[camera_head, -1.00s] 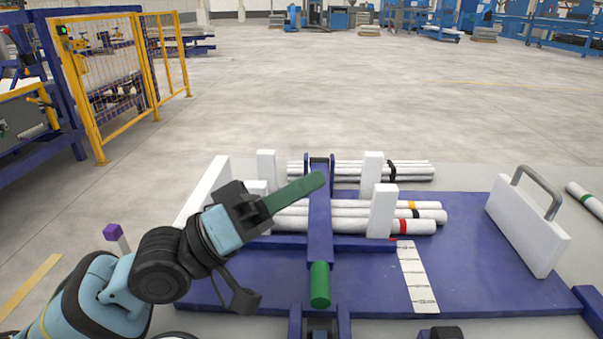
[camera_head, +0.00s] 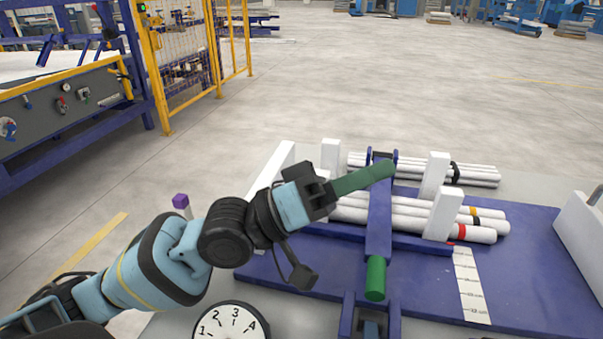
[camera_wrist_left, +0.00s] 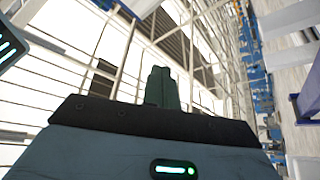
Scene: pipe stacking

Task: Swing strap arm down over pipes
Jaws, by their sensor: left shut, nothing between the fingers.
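The strap arm (camera_head: 379,222) is a blue bar with a green handle (camera_head: 376,278) at its near end. In the head view it lies across the white pipes (camera_head: 430,215), from a blue bracket (camera_head: 382,156) at the far side toward a blue fork-like bracket (camera_head: 349,315) at the near side. The handle appears just short of that near bracket. My left gripper (camera_head: 385,170) has its green fingers together and empty, overlapping the far part of the strap arm in the picture; contact is unclear. The left wrist view shows the shut fingers (camera_wrist_left: 161,88). My right gripper is not in view.
White upright posts (camera_head: 444,213) flank the pipes on the blue base (camera_head: 300,262). A second pipe bundle (camera_head: 470,174) lies behind. A white block (camera_head: 582,232) stands at the right, a dial (camera_head: 231,322) at the near left. Yellow fencing (camera_head: 190,60) stands beyond, with open floor behind.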

